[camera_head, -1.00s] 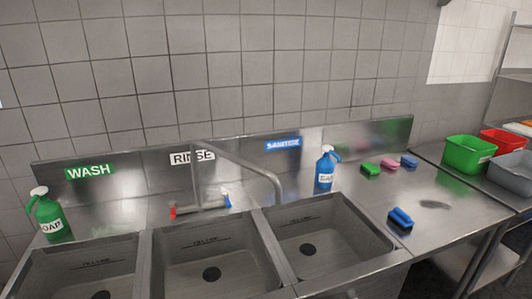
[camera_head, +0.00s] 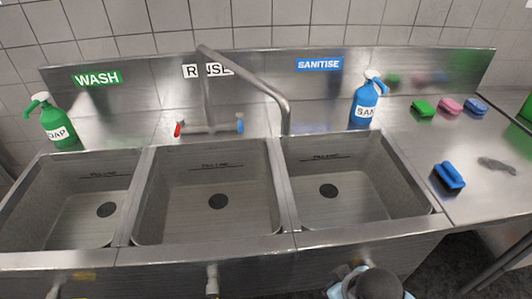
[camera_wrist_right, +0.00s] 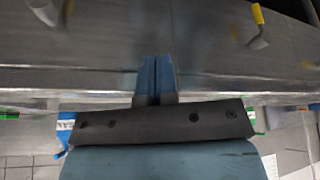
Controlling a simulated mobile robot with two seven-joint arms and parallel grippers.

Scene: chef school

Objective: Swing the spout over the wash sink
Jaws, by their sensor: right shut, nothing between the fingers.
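The metal spout (camera_head: 250,75) rises from the tap base behind the middle basin and slants to the right. Its tip hangs near the back end of the divider between the middle and right basins. The tap has a red handle (camera_head: 177,130) and a blue handle (camera_head: 240,123). The wash sink (camera_head: 75,190) is the left basin, below the green WASH label (camera_head: 97,78). My right gripper (camera_wrist_right: 157,75) is shut and empty in the right wrist view, apart from the spout. My left gripper is not in view.
A green soap bottle (camera_head: 55,122) stands behind the wash sink. A blue sanitiser bottle (camera_head: 365,103) stands behind the right basin (camera_head: 350,190). The basins look empty.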

